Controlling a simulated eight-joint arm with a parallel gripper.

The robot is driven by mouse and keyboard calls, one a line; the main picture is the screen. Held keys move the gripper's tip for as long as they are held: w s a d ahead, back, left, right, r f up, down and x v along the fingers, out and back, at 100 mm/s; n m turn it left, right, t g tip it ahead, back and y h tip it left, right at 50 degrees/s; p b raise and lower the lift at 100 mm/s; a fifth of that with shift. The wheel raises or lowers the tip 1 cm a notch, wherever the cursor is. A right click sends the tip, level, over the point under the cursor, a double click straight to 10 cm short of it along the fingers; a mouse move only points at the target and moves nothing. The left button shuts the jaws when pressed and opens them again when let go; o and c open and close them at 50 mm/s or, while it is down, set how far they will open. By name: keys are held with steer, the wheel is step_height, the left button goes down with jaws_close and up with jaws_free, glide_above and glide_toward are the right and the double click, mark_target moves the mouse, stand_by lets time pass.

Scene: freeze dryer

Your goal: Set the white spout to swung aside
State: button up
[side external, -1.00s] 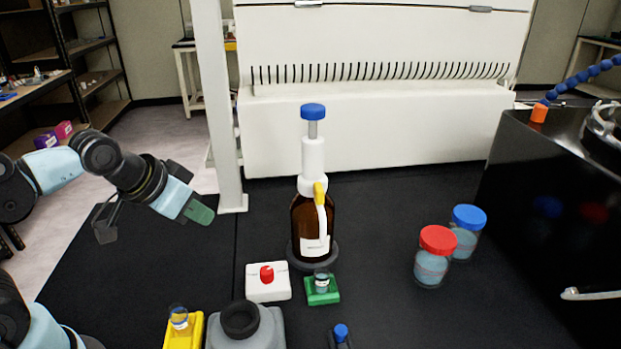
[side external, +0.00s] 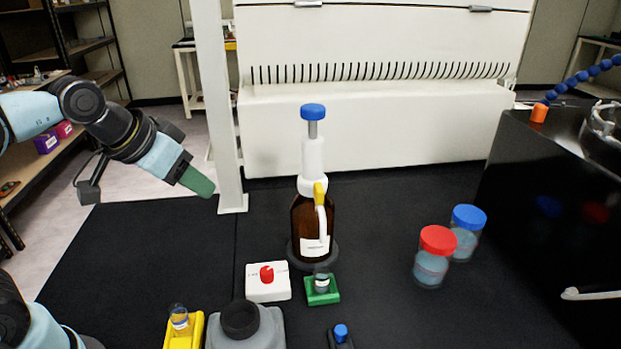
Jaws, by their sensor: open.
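The white spout (side external: 322,220) hangs down the front of a brown bottle-top dispenser bottle (side external: 303,217), below a yellow piece (side external: 319,190). The dispenser has a white body (side external: 313,156) and a blue top knob (side external: 312,111). The spout's tip points down over a small vial (side external: 321,279) in a green holder (side external: 322,295). My gripper (side external: 198,184) is at the left, beside the white post and well apart from the bottle. It is open and nothing shows in it.
A white post (side external: 217,120) stands between my gripper and the bottle. Red-lidded (side external: 435,257) and blue-lidded (side external: 467,232) jars stand at right.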

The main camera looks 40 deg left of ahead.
steer(key=w+d+m+y, duration=0.8)
steer(key=w+d+m, duration=0.15)
steer(key=m, duration=0.95)
steer(key=s+d+m+t+y, duration=0.2)
steer(key=s+d+m+t, duration=0.15)
steer(key=d, duration=0.35)
steer(key=s+d+m+t+y, duration=0.2)
steer(key=d+m+y, duration=0.1)
steer(key=d+m, duration=0.3)
steer(key=n, duration=0.2)
glide_toward(321, 199)
steer(key=shift+m, duration=0.25)
steer(key=x, duration=1.1)
steer(key=shift+w+a, duration=0.25)
steer(key=shift+a, duration=0.05)
